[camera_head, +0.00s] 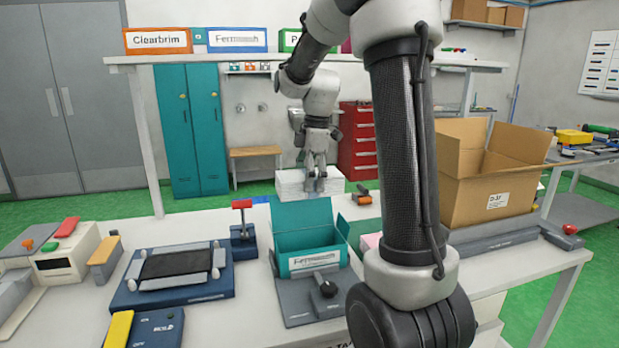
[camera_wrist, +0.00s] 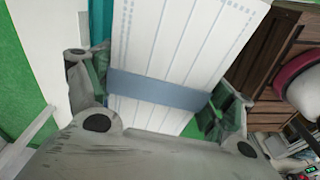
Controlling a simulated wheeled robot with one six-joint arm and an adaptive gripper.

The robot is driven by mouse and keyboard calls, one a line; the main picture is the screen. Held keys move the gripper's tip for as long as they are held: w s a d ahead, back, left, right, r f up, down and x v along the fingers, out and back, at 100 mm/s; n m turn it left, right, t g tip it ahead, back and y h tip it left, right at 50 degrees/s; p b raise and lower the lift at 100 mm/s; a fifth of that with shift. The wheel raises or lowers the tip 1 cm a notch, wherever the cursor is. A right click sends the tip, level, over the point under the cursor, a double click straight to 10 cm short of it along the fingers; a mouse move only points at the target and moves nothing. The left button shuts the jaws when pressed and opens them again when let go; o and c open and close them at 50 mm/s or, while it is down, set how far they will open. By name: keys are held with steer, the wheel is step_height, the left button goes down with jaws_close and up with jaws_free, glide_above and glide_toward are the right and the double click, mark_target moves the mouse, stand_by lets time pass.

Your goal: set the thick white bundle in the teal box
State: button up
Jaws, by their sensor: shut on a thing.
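The thick white bundle (camera_head: 291,183) is held up behind the teal box, above the far side of the table. In the wrist view the bundle (camera_wrist: 180,40) fills the middle, with a grey-blue band (camera_wrist: 155,90) around it. My gripper (camera_head: 315,190) is shut on the bundle, with a finger at each side of it; it also shows in the wrist view (camera_wrist: 158,100). The teal box (camera_head: 308,240) stands open on a grey fixture on the table, nearer than the bundle, with its flaps up. Its inside is only partly visible.
A large open cardboard box (camera_head: 490,185) stands at the right. A blue fixture with a dark pad (camera_head: 178,265) is left of the teal box, with a red-topped lever (camera_head: 242,205) between them.

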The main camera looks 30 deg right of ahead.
steer(key=shift+f, duration=7.65)
steer(key=o, duration=1)
steer(key=shift+r, duration=0.1)
steer(key=shift+r, duration=3.45)
